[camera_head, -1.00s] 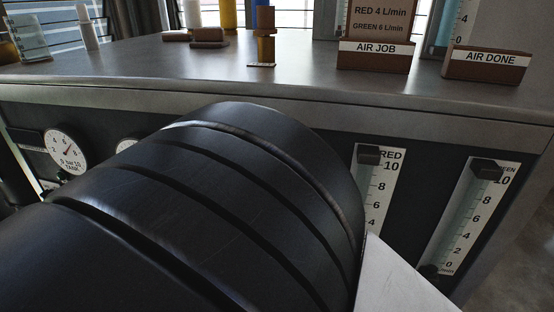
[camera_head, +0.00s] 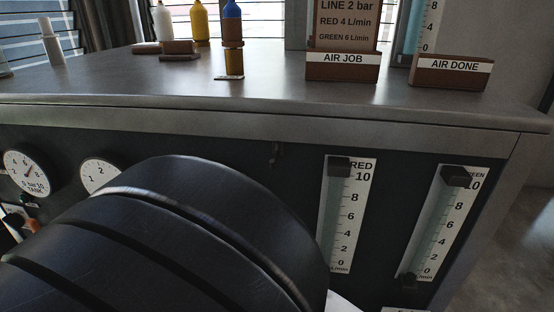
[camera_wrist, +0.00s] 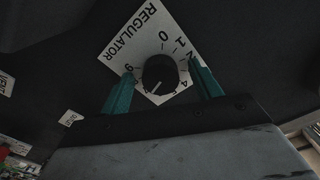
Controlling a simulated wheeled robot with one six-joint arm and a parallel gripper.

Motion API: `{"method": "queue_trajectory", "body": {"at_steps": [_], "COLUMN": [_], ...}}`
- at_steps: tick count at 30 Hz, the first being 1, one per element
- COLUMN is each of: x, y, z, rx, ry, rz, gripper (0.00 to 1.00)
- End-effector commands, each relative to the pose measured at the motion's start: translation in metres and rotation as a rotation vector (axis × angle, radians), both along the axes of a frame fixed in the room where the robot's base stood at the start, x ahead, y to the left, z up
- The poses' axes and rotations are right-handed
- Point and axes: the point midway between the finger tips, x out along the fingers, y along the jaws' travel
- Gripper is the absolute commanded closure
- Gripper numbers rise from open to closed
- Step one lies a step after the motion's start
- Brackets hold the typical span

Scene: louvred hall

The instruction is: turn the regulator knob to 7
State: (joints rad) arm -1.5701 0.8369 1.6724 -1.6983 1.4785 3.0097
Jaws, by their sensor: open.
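In the wrist view the regulator knob (camera_wrist: 160,72) is round and black, on a white dial plate (camera_wrist: 143,28) marked REGULATOR. The digits 0, 1 and 4 are readable; others are partly hidden or unclear. A pale pointer mark on the knob points toward the lower left of the picture, short of a readable digit. My gripper (camera_wrist: 161,68) is open, with one teal finger on each side of the knob. I cannot tell whether the fingers touch it. In the head view my dark arm hides the knob and gripper.
The panel holds a tank gauge (camera_head: 27,172), a second gauge (camera_head: 101,174), and the RED (camera_head: 347,215) and GREEN (camera_head: 441,220) flow tubes. Above, the bench top (camera_head: 180,88) carries bottles, an AIR JOB stand (camera_head: 342,73) reading LINE 2 bar, and an AIR DONE block (camera_head: 450,71).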

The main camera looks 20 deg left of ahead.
Motion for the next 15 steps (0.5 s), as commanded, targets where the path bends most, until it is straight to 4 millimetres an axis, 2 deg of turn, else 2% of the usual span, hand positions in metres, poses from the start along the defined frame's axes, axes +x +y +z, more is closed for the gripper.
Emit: {"method": "queue_trajectory", "body": {"at_steps": [15], "x": [-0.060], "y": [-0.008], "z": [0.000], "rx": [-0.004], "ry": [0.002], "rz": [0.001], "gripper": [0.37]}}
